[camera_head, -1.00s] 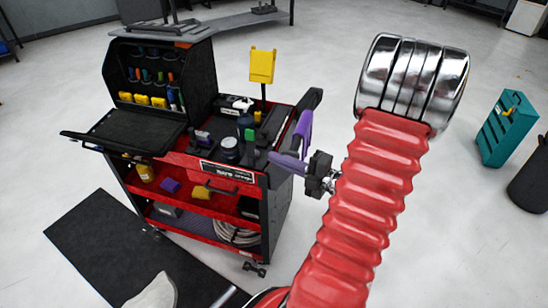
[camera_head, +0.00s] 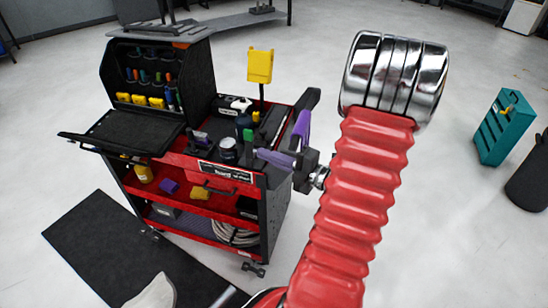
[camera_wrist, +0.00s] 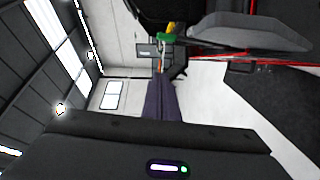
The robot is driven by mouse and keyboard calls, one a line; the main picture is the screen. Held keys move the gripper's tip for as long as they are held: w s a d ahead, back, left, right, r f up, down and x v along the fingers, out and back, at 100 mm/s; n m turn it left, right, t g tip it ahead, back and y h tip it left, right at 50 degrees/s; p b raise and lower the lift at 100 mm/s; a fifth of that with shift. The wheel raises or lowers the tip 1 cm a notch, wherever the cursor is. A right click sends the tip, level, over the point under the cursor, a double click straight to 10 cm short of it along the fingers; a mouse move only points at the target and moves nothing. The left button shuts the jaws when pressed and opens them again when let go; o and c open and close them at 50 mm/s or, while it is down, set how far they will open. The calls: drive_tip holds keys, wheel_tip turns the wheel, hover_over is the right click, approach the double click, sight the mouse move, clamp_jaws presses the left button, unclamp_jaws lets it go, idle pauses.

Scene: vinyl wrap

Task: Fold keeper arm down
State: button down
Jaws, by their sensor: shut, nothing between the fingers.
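A purple bar (camera_head: 302,126) stands upright at the right edge of the tool cart; it looks like the keeper arm, raised, but I cannot be sure. My gripper (camera_head: 262,154) has purple fingers, shut and empty, pointing left over the cart's right front corner, in front of and below the upright bar. I cannot tell whether they touch. In the wrist view, the closed fingers (camera_wrist: 160,78) point toward a green and yellow item (camera_wrist: 168,37). I cannot pick out the keeper arm there.
The red and black cart (camera_head: 215,172) has bottles and tools on top, and a yellow plate (camera_head: 260,66) on a post. A black shelf (camera_head: 120,130) juts left. A teal box (camera_head: 505,128) stands far right.

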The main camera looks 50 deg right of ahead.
sight(252, 143)
drive_tip(key=w, duration=0.5)
drive_tip(key=w+d, duration=0.1)
drive_tip(key=w, duration=0.1)
drive_tip(key=shift+w+f, duration=0.25)
drive_tip(key=shift+w, duration=0.15)
drive_tip(key=shift+w+d, duration=0.3)
drive_tip(key=shift+d, duration=0.25)
drive_tip(key=shift+a, duration=0.1)
